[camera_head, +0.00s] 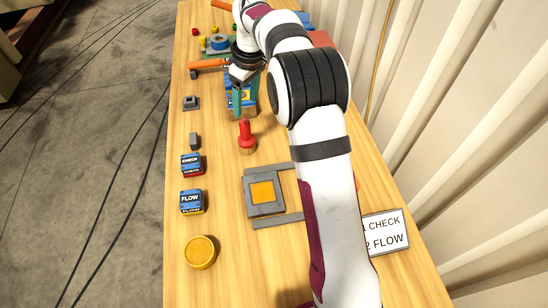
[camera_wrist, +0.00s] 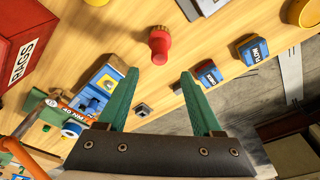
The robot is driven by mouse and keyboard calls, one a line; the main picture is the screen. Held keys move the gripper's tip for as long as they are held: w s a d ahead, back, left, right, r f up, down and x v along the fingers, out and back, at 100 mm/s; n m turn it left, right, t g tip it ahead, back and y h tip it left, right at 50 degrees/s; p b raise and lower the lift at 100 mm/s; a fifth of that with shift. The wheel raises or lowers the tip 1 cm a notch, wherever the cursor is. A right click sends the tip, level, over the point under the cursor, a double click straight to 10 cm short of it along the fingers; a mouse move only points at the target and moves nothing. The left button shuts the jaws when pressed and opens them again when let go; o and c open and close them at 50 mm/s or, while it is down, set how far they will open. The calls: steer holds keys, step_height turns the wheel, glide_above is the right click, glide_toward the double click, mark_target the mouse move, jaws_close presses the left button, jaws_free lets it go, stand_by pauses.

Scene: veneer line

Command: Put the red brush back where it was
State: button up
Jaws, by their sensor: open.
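The red brush (camera_head: 246,135) stands upright on the wooden table, handle up, with a wider base below. It also shows in the wrist view (camera_wrist: 160,45), beyond my fingertips and roughly centred between them. My gripper (camera_head: 243,108) is open, with teal fingers, and is just behind the brush in the head view. Nothing is between the fingers in the wrist view (camera_wrist: 160,75), and they do not appear to touch the brush.
CHECK block (camera_head: 191,164), FLOW block (camera_head: 191,201) and yellow round piece (camera_head: 200,252) line the left side. A grey fixture (camera_head: 257,208) with a yellow square and a sign (camera_head: 385,232) are nearer. A blue-and-yellow part (camera_wrist: 95,92) and red RAGS box (camera_wrist: 30,45) are left in the wrist view.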

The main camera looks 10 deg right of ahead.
steer(key=s+d+r+m, duration=0.1)
steer(key=s+r+m, duration=0.25)
steer(key=s, duration=0.35)
steer(key=s+d+r+m, duration=0.15)
steer(key=s+r, duration=0.25)
steer(key=s, duration=0.4)
steer(key=s+f+m, duration=0.2)
steer(key=s+m, duration=0.2)
steer(key=s, duration=0.8)
steer(key=s+f+m+g, duration=0.1)
steer(key=s+m, duration=0.4)
steer(key=s, duration=0.7)
steer(key=shift+s+f+m+y, duration=0.3)
steer(key=shift+s+f, duration=0.05)
steer(key=shift+f, duration=0.05)
steer(key=o, duration=0.4)
steer(key=shift+o, duration=0.6)
steer(key=w+a+r+n+h, duration=0.1)
steer(key=w+a+r+n, duration=0.5)
steer(key=n, duration=0.5)
steer(key=shift+w+a+r+g, duration=0.2)
steer(key=shift+w+a+g, duration=0.15)
steer(key=shift+w, duration=0.45)
steer(key=w+a+r+n, duration=0.3)
steer(key=a+r+n, duration=0.1)
steer(key=a+n, duration=0.8)
step_height(320, 180, down, 9)
steer(key=shift+w+a+f+n+h, duration=0.2)
steer(key=shift+a+n+h, duration=0.1)
steer(key=shift+h, duration=0.1)
